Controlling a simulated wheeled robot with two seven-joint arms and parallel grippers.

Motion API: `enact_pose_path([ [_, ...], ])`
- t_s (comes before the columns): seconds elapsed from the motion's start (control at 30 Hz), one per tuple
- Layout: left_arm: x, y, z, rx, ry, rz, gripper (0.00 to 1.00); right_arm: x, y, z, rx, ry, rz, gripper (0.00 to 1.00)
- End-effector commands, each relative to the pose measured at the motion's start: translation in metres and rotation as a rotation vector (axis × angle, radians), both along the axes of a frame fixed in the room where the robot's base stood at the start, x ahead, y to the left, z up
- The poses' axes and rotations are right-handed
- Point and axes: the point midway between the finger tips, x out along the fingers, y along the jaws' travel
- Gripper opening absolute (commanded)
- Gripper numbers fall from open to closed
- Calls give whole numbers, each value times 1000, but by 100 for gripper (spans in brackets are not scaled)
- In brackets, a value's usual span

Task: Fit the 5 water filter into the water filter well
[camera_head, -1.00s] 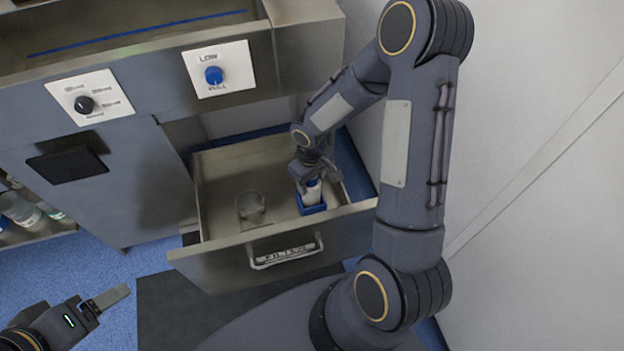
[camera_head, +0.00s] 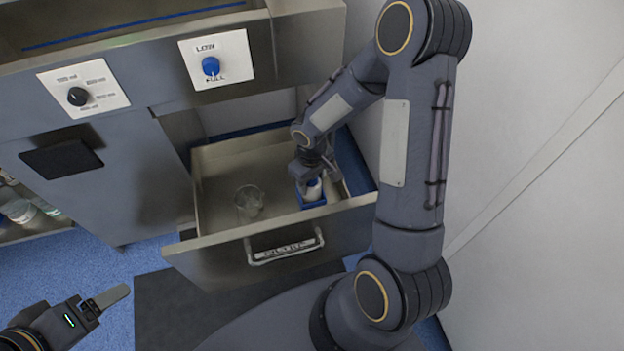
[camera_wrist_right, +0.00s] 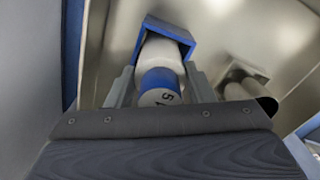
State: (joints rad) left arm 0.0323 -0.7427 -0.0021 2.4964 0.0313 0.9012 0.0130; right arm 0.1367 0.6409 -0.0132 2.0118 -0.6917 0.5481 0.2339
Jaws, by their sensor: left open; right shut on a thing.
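The number 5 water filter (camera_wrist_right: 160,62) is a white cylinder with a blue band and a dark "5" on its near end in the right wrist view. My right gripper (camera_wrist_right: 158,84) is shut on it, one finger on each side. Its far end is at the mouth of a blue square well (camera_wrist_right: 148,38); how deep it sits is hidden. In the head view the filter (camera_head: 313,190) stands roughly upright at the blue well (camera_head: 313,204) inside the open drawer, under my right gripper (camera_head: 309,178). My left gripper (camera_head: 104,303) is open and empty at the lower left.
The open metal drawer (camera_head: 218,246) has walls close around my right gripper. A clear round vessel (camera_head: 249,202) stands to the left of the well; it has free floor around it. A panel with a blue knob (camera_head: 211,66) is above the drawer. A wall rises on the right.

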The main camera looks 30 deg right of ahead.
Motion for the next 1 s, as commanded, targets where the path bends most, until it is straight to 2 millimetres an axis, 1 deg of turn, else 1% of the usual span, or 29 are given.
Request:
enact_pose_path([
  [0.2,0,0,-6,0,0,0,73,0,0,-7,0,0,0,8],
  [0.23,0,0,-5,0,0,0,73,0,0,-5,0,0,0,52],
  [0.4,0,0,-5,0,0,0,73,0,0,-5,0,0,0,73],
  [0.63,0,0,-4,0,0,0,73,0,0,-5,0,0,0,73],
  [0.73,0,0,-2,0,0,0,73,0,0,0,0,-2,0,73],
  [0.87,0,0,5,0,0,0,73,1,0,20,0,-4,0,73],
  [1.0,0,0,13,0,0,0,73,0,0,46,0,-5,0,73],
])
